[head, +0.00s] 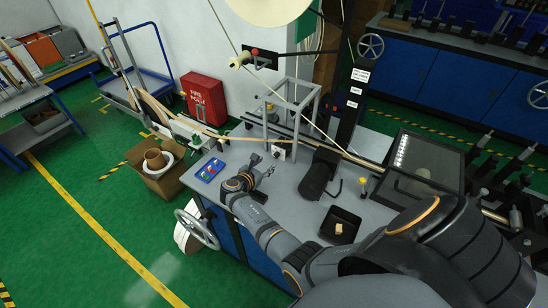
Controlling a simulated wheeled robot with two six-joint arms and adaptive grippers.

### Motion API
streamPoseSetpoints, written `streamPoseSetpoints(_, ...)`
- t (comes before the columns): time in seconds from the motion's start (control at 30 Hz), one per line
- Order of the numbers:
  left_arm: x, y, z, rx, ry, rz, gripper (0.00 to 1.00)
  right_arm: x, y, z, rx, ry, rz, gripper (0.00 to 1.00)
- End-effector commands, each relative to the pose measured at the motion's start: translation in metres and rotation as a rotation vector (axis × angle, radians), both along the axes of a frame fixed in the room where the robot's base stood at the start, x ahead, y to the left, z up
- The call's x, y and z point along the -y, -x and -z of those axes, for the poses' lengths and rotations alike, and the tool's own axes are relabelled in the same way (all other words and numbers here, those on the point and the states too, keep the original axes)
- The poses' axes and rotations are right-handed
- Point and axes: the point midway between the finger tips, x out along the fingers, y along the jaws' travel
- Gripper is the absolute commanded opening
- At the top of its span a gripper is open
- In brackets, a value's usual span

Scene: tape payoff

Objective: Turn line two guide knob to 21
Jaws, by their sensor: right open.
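My right gripper (263,166) is open over the grey bench top (290,196). Its arm reaches in from the lower right. A small white block with a dark round spot (278,152) stands just beyond the fingers, at the foot of a grey frame (290,100). It may be the guide knob, but I cannot tell, and no number can be read. The gripper looks apart from it and holds nothing visible. My left gripper is not in view.
A blue button panel (210,170) lies left of my gripper. A handwheel (197,229) sits at the bench's left end. A red box (204,98) is behind.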

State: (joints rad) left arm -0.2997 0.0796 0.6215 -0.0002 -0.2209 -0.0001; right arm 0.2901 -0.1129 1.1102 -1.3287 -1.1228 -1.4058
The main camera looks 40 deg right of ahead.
Motion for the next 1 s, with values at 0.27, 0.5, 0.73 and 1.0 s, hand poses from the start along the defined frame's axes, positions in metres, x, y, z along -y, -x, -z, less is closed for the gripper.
streamPoseSetpoints(0.27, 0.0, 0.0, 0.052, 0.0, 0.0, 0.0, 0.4, 0.05, -0.025, 0.031, 0.003, 0.002, 0.001, 0.45)
streamPoseSetpoints(0.5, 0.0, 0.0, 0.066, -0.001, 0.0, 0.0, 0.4, 0.07, -0.035, 0.035, 0.002, 0.0, 0.001, 0.45)
streamPoseSetpoints(0.73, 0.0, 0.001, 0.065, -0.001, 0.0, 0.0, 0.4, 0.071, -0.036, 0.033, 0.002, -0.001, 0.0, 0.45)
streamPoseSetpoints(1.0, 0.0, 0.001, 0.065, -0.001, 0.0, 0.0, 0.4, 0.071, -0.036, 0.033, 0.002, -0.001, 0.0, 0.14)
